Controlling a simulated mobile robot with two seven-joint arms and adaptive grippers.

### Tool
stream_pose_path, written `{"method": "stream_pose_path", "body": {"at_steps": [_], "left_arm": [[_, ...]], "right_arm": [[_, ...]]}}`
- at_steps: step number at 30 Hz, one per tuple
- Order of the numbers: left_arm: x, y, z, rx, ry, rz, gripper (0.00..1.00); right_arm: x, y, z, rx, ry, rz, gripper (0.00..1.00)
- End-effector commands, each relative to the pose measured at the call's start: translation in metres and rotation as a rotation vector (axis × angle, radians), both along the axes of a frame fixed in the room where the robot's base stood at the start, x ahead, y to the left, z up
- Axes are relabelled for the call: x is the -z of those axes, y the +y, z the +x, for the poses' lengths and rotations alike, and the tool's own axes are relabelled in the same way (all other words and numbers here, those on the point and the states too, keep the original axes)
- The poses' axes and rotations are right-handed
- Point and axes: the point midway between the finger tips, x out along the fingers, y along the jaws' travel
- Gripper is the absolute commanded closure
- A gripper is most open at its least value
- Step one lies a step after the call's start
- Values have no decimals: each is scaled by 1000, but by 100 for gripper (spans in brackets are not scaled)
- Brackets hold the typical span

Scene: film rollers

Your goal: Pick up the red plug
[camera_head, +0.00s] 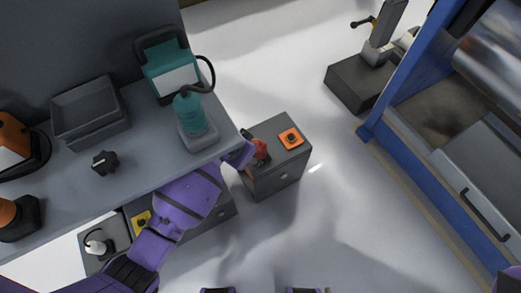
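The red plug (261,149) is a small red piece on the left part of the grey cabinet top, beside an orange square plate. My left arm, in purple, comes in from the lower left, in front of the workbench. My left gripper (255,147) is at the red plug, with dark finger parts close around it. The wrist and the small size hide whether the fingers touch or grip it. My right gripper is not in view; only a bit of purple shows at the lower right corner.
The workbench (75,178) holds a grey tray (92,118), a black knob (105,162), a teal device (170,70) and a teal bottle-shaped item (189,113). The orange plate (291,138) lies on the grey cabinet (278,180). A blue-framed roller machine (400,105) stands right. Floor between is clear.

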Motion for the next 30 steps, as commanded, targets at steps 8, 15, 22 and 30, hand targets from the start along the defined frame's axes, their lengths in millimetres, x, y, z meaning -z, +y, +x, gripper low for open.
{"method": "stream_pose_path", "body": {"at_steps": [8,15,22,30], "left_arm": [[2,-26,34,0,1,-1,48],[17,-33,43,0,-1,-1,48],[43,-40,52,0,-2,-2,48],[44,-41,54,0,-6,-2,48]], "right_arm": [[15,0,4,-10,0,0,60],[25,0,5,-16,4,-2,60],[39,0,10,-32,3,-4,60],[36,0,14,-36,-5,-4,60]]}}
